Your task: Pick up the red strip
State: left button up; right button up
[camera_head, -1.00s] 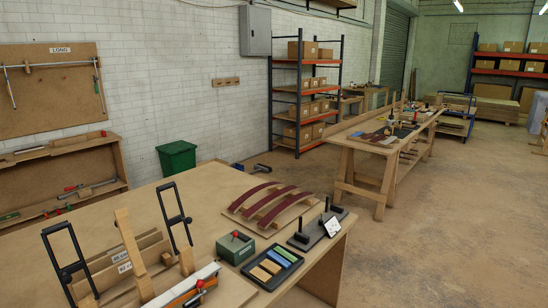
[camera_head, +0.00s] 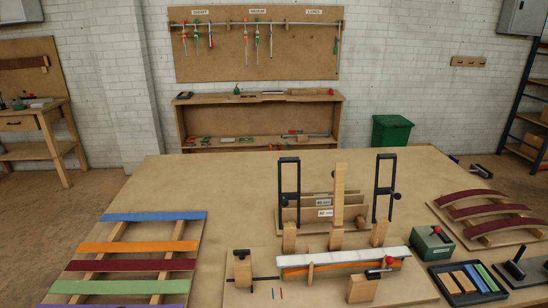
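A dark red flat strip (camera_head: 131,265) lies across a wooden rack (camera_head: 121,238) at the left of the workbench. It lies between an orange strip (camera_head: 138,246) behind it and a green strip (camera_head: 113,287) in front. A blue strip (camera_head: 153,216) lies at the far end of the rack, and a purple strip (camera_head: 118,306) is cut off by the bottom edge. Neither of my grippers is in view.
A clamping form (camera_head: 342,258) with white and orange layers stands mid-bench before black-handled frames (camera_head: 290,190). Curved dark red pieces (camera_head: 488,210) lie on a board at right. A green box (camera_head: 432,243) and black tray (camera_head: 468,283) stand nearby. The bench's back left is clear.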

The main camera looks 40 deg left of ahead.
aim_at(123, 265)
jog(key=u, duration=2.55)
